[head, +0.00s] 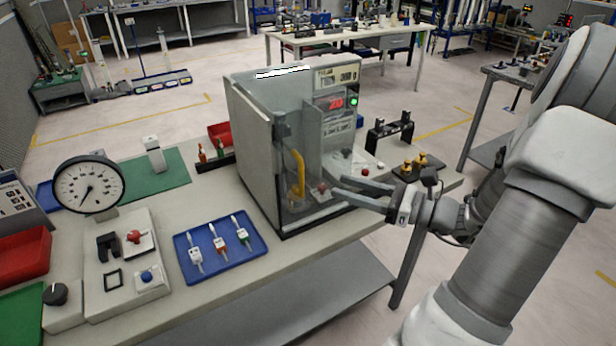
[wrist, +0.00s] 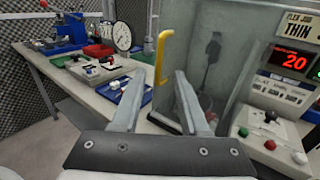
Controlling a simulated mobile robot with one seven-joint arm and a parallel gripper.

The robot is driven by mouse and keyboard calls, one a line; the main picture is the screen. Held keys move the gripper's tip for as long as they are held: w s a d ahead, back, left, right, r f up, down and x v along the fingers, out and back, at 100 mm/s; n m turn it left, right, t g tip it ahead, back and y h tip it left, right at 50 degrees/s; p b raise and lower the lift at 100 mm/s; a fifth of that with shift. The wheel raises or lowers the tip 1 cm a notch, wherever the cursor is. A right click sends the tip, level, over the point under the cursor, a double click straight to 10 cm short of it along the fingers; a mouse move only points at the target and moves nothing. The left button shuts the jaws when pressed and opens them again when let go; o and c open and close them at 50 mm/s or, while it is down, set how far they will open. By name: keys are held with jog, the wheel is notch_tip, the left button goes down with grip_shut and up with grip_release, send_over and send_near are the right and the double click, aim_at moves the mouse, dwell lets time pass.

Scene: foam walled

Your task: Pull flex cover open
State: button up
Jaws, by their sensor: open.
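The flex cover is a clear panel with a grey frame, closing the box-like test machine (head: 252,140) on the bench. It looks shut. Its yellow handle (head: 298,172) stands upright on the front, and in the wrist view the handle (wrist: 160,58) is at upper centre, just beyond the fingertips. My gripper (head: 338,186) is to the right of the handle in the head view, its fingers pointing left toward it. The handle appears clear of both fingers.
The machine's panel shows a red "20" display (head: 329,103). A blue tray (head: 183,258) with several small tools lies left of the machine. A round dial gauge (head: 88,184) stands farther left. Small fixtures (head: 415,168) sit on the bench to the right.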

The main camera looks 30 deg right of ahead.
aim_at(295, 146)
jog(key=x, duration=0.9)
grip_shut()
dwell(1.2)
